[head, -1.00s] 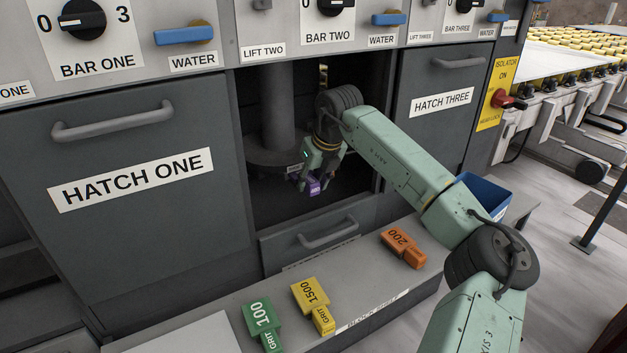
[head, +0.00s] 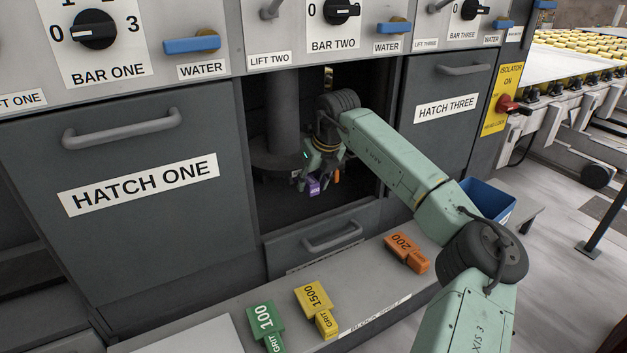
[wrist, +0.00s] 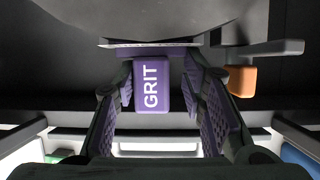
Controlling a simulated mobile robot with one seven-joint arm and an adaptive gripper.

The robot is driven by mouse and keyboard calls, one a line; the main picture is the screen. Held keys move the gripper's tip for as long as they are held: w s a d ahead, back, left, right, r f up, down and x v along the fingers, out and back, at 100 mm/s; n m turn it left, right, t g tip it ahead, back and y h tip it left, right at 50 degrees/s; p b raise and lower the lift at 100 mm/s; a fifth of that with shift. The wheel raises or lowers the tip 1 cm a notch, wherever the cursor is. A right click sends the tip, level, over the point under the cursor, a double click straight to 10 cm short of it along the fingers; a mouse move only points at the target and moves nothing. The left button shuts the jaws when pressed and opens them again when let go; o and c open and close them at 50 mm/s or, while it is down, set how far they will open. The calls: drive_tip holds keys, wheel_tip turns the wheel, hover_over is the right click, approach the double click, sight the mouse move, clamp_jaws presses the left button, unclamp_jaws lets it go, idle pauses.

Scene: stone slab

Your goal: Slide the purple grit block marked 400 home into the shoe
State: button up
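The purple block (wrist: 151,86), lettered GRIT, sits between the fingers of my gripper (wrist: 160,100) in the wrist view. A gap shows between the block and the right finger, while the left finger is close to it or touching. The fingers look open around it. The block's far end meets a pale metal edge (wrist: 150,44) under a large grey round body, probably the shoe; how deep it sits is hidden. In the head view the purple block (head: 313,186) shows below my gripper (head: 317,180) inside the open bay. Its 400 mark is not readable.
An orange block (wrist: 241,80) hangs to the right of my gripper inside the bay. Green 100 (head: 265,318), yellow 1500 (head: 314,299) and orange 200 (head: 405,250) blocks lie on the shelf in front. A blue bin (head: 489,198) stands at right. Hatch One (head: 140,185) and Hatch Three flank the bay.

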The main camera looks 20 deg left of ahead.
drive_tip(key=o, duration=0.5)
drive_tip(key=shift+r, duration=0.1)
drive_tip(key=shift+c, duration=0.2)
drive_tip(key=shift+r, duration=0.15)
drive_tip(key=v, duration=0.4)
drive_tip(key=shift+d+r, duration=0.1)
drive_tip(key=shift+r, duration=0.25)
drive_tip(key=s+d, duration=0.7)
drive_tip(key=d, duration=0.2)
drive_tip(key=shift+d, duration=0.4)
drive_tip(key=shift+c, duration=0.4)
